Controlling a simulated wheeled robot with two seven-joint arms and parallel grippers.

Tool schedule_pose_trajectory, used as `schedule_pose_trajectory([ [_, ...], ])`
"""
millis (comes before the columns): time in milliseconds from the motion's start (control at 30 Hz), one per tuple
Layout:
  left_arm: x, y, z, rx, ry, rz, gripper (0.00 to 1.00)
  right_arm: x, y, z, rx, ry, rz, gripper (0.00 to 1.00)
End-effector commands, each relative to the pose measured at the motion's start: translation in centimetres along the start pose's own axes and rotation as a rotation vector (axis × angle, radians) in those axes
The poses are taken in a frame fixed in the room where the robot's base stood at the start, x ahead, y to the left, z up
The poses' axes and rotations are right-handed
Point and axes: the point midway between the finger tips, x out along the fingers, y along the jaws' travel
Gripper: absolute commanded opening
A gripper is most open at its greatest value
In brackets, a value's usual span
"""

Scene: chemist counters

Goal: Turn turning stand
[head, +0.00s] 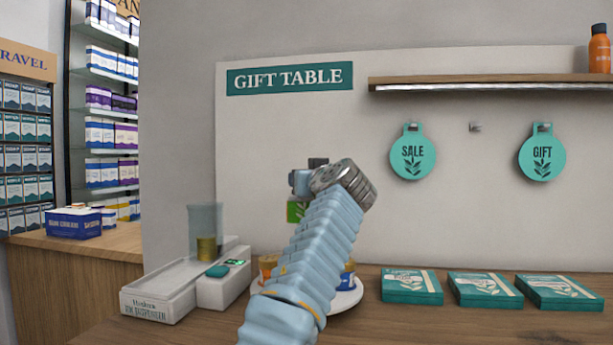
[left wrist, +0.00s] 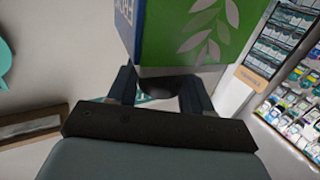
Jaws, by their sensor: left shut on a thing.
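A round white stand (head: 347,297) sits on the wooden counter and carries several small tins, including an orange-topped one (head: 267,265) and a blue-banded one (head: 347,275). My arm hides its middle. A green-and-blue block with a leaf print (head: 297,211) shows above the stand; it is large in the left wrist view (left wrist: 190,30), where a dark round knob (left wrist: 166,84) adjoins it. My left gripper (head: 308,180) is over the block, its two fingers on either side of the knob (left wrist: 160,88), shut on it. Whether block and stand are joined is hidden. My right gripper is out of view.
A white dispenser with a clear holder (head: 206,228) stands left of the stand. Several teal boxes (head: 411,287) lie to the right. Teal SALE (head: 413,152) and GIFT (head: 542,152) tags hang below a wall shelf (head: 490,82). Bare counter lies in front.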

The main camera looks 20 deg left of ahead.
Motion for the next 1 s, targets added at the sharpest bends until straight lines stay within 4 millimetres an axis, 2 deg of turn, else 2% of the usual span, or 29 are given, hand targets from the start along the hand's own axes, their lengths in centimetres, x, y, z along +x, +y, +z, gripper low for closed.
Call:
schedule_pose_trajectory([
  [33,-0.1,0.1,-0.6,-0.002,0.007,-0.019,0.00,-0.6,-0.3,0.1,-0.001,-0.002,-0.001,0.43],
  [500,0.0,0.0,-0.6,-0.003,0.008,-0.236,0.00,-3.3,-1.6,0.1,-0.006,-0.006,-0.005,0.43],
  [1000,0.0,-0.1,-0.2,-0.003,0.006,-0.346,0.00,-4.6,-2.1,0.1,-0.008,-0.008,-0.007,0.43],
])
